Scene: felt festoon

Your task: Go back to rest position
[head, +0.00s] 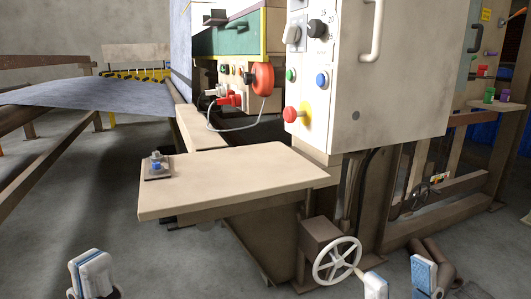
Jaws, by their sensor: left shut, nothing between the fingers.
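My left gripper (92,275) is at the bottom left, low in front of the machine. Its white fingers with blue edges are together and hold nothing that I can see. My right gripper (399,282) is at the bottom right, near the white handwheel. Its two fingers stand apart with nothing visible between them. Both grippers are cut off by the lower edge of the view, and neither visibly touches anything.
A beige table plate (235,180) juts out ahead, with a small blue-knobbed fixture (156,167) on it. A handwheel (337,260) stands below it. A control cabinet (385,95) rises at right. Grey felt (85,92) lies at left. Floor is clear at front left.

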